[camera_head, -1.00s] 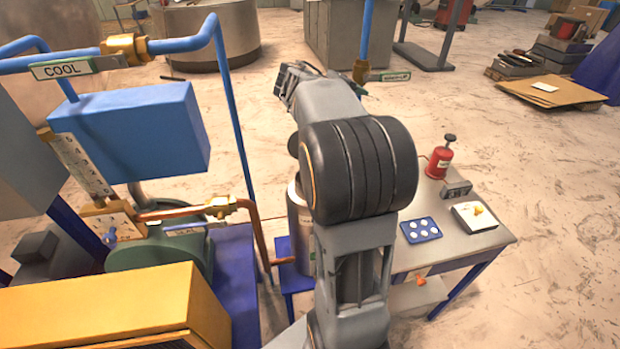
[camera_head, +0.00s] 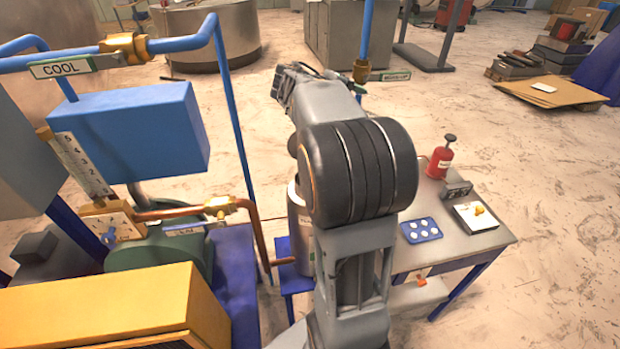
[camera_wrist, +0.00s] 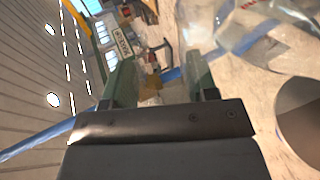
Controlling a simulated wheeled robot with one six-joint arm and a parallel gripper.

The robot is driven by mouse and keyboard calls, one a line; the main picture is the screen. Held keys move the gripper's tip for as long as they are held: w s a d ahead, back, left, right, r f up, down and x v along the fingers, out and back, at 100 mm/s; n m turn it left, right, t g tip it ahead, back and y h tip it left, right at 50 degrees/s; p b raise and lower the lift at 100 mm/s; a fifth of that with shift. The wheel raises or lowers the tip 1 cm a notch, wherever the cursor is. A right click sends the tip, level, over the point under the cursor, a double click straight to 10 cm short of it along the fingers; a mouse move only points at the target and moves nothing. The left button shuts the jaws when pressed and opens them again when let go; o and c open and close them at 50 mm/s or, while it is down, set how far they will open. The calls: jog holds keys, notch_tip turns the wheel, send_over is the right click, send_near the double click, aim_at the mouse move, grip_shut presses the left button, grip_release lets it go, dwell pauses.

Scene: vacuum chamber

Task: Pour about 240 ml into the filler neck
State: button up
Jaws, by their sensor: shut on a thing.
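In the head view my arm rises in front of the camera, and its far end (camera_head: 298,85) points away over the floor. A blurred clear vessel (camera_wrist: 258,28) with some red lettering fills the upper right of that view. Its contents and level cannot be made out. A green rounded pump body (camera_head: 160,255) stands at the left. I cannot pick out the filler neck for certain.
Left are a blue box (camera_head: 130,130), a numbered gauge (camera_head: 82,165), copper and blue pipes, and a yellow housing (camera_head: 110,312). A steel canister (camera_head: 299,225) stands beside my arm. The right table (camera_head: 455,250) holds a red bottle (camera_head: 440,162) and a blue tray (camera_head: 421,230).

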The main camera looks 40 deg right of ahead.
aim_at(363, 111)
jog(key=shift+r, duration=0.1)
jog(key=shift+s+d, duration=0.1)
jog(key=shift+d, duration=0.1)
jog(key=d+y+p, duration=0.2)
jog(key=p, duration=0.1)
jog(key=d+y+p, duration=0.1)
jog(key=p, duration=0.1)
jog(key=shift+s+d+f+t, duration=0.1)
jog(key=shift+s+f+t, duration=0.2)
jog(key=shift+s, duration=0.05)
jog(key=shift+f+y, duration=0.3)
jog(key=shift+f, duration=0.15)
jog(key=shift+d+f+y, duration=0.3)
jog(key=shift+f+y, duration=0.05)
jog(key=shift+y, duration=0.05)
dwell(0.9)
